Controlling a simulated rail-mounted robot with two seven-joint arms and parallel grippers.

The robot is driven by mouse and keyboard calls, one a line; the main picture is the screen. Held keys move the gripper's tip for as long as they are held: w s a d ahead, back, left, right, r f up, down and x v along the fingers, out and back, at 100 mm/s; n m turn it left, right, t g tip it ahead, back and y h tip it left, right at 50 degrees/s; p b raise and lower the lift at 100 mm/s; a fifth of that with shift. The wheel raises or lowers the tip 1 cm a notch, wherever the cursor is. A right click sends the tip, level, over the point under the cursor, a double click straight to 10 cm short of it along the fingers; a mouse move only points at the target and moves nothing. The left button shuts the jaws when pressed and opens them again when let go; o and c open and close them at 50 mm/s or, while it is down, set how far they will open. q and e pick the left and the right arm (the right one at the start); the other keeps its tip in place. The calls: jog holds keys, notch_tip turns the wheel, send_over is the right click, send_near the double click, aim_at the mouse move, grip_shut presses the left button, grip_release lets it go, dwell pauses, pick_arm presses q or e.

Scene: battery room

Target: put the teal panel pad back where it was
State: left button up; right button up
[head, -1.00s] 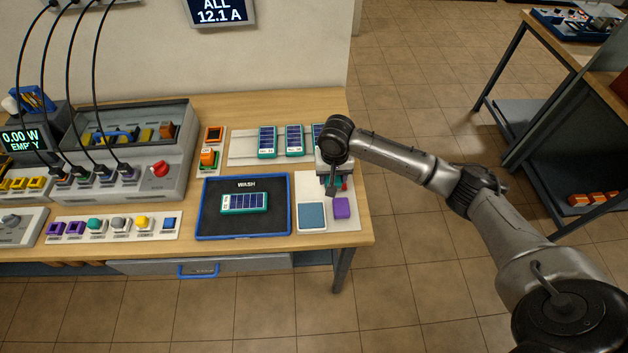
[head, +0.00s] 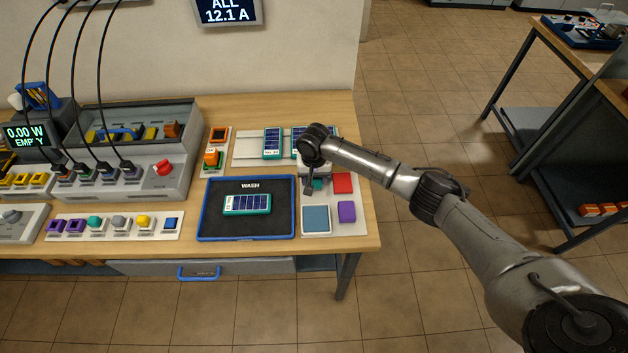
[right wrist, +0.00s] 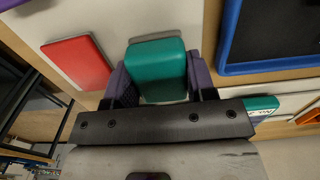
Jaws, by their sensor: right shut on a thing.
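The teal panel pad (right wrist: 158,70) is a rounded block between the two dark fingers of my right gripper (right wrist: 160,85), which is shut on it. In the head view my right gripper (head: 311,185) is over the upper left of a white board (head: 361,216), and a bit of the teal pad (head: 319,184) shows beside it. A dark grey patch (right wrist: 155,36) lies on the board just behind the pad; I cannot tell whether it is a shadow or a marked spot. The gap between pad and board is unclear. My left gripper is not in view.
The board also carries a red pad (head: 343,183), a blue-grey pad (head: 315,219) and a purple pad (head: 347,212). The blue-rimmed wash tray (head: 199,228) with a small solar panel (head: 247,204) is close on the left. More panels (head: 272,143) stand behind.

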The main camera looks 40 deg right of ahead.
jog(key=shift+f, duration=0.55)
jog(key=o, duration=0.8)
jog(key=shift+f, duration=0.15)
jog(key=shift+r, duration=0.25)
notch_tip(320, 180, up, 12)
jog(key=shift+f+p, duration=0.1)
jog(key=shift+p, duration=0.8)
